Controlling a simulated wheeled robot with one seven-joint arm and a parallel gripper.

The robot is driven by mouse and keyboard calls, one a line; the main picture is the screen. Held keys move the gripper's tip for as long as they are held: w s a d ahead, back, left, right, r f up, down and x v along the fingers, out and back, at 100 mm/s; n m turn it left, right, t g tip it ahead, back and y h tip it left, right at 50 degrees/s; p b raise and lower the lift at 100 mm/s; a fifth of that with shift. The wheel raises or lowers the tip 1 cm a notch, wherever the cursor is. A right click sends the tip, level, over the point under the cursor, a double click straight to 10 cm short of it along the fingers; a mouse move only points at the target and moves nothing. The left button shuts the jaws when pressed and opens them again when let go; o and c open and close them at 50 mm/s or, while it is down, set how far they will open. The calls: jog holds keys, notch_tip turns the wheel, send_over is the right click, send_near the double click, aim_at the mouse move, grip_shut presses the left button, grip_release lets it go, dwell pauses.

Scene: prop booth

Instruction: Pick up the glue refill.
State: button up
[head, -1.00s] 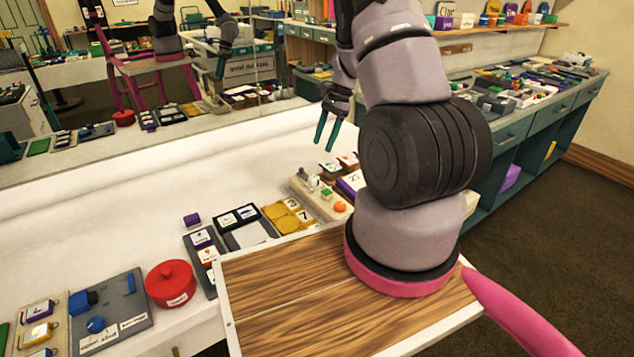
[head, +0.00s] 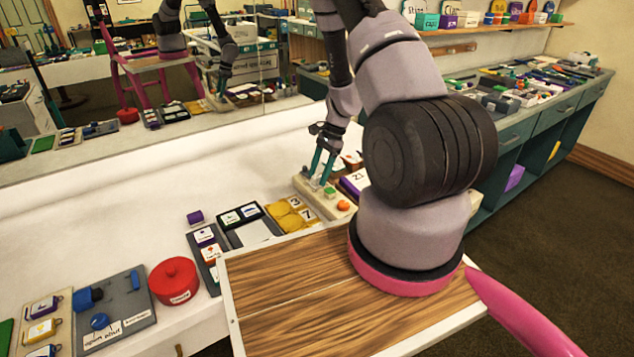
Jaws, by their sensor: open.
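I cannot tell which object is the glue refill; no label that I can read here names it. My gripper (head: 319,177) has two teal fingers pointing down, apart, with nothing visibly held. Its tips are low over a cream tray (head: 307,199) on the white bench. On this tray are a small green piece (head: 330,191) and an orange round piece (head: 344,205). Small pale pieces by the fingertips are partly hidden by the fingers, and I cannot tell if the fingers touch anything.
Yellow pieces (head: 285,214), a dark card tray (head: 223,233), a red lidded pot (head: 174,281) and a grey board with blue parts (head: 138,312) line the bench's front. The white bench (head: 110,215) behind is clear.

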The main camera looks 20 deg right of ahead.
grip_shut()
